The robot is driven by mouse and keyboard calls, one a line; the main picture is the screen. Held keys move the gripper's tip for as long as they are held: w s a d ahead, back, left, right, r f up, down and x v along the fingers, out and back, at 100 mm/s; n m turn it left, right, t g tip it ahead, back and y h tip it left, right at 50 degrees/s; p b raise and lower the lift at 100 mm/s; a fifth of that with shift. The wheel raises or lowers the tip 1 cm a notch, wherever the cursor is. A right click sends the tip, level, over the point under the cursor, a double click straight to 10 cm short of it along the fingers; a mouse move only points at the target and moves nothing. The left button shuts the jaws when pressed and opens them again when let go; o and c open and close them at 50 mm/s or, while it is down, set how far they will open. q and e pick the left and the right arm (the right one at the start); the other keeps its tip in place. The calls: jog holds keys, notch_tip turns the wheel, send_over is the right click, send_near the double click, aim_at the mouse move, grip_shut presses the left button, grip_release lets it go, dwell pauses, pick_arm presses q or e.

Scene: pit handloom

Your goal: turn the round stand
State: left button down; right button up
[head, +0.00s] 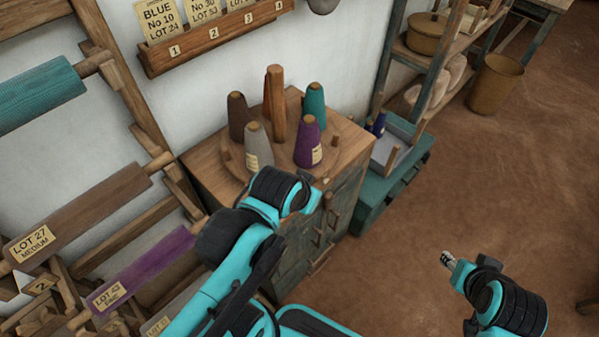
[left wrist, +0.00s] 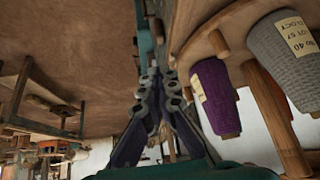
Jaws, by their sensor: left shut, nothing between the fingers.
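The round stand (head: 283,160) is a wooden disc on top of a wooden cabinet. It has a tall central post (head: 277,102) and short pegs, one peg (head: 335,142) standing near the right rim. It carries brown (head: 238,115), grey (head: 258,147), purple (head: 308,142) and teal (head: 314,108) cones. In the left wrist view the stand (left wrist: 197,42) appears upside down at the right with its purple (left wrist: 215,95) and grey (left wrist: 285,62) cones. My left gripper (left wrist: 154,78) is shut and empty, apart from the purple cone; my wrist hides its fingers in the head view. My right gripper (head: 446,258) is far from the stand, its fingers unclear.
The cabinet (head: 203,158) stands against the white wall, below a numbered card rack (head: 215,38). A teal low unit (head: 385,190) is at its right, with a shelf (head: 395,65) behind. Yarn rollers (head: 85,207) fill the left. The brown floor at right is mostly clear.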

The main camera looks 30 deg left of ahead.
pick_arm(q)
jog(key=w+a+r+m+g+y+p, duration=0.1)
jog(key=w+r+m+g+p, duration=0.1)
jog(key=w+m+g+p, duration=0.3)
jog(key=w+a+r+m+g+y+p, duration=0.1)
jog(key=w+r+m+g+p, duration=0.25)
jog(key=w+m, duration=0.3)
jog(key=shift+n, duration=0.45)
jog(key=a+x, duration=0.1)
jog(key=x, duration=0.3)
jog(key=b+x, duration=0.1)
jog(key=x, duration=0.3)
jog(key=a+b+x, duration=0.1)
jog(key=x, duration=0.2)
jog(key=shift+s+a+f, duration=0.1)
jog(key=shift+s+a, duration=0.3)
jog(key=shift+a, duration=0.05)
jog(key=shift+s+a, duration=0.3)
jog(key=shift+a, duration=0.1)
jog(key=shift+s+a, duration=0.1)
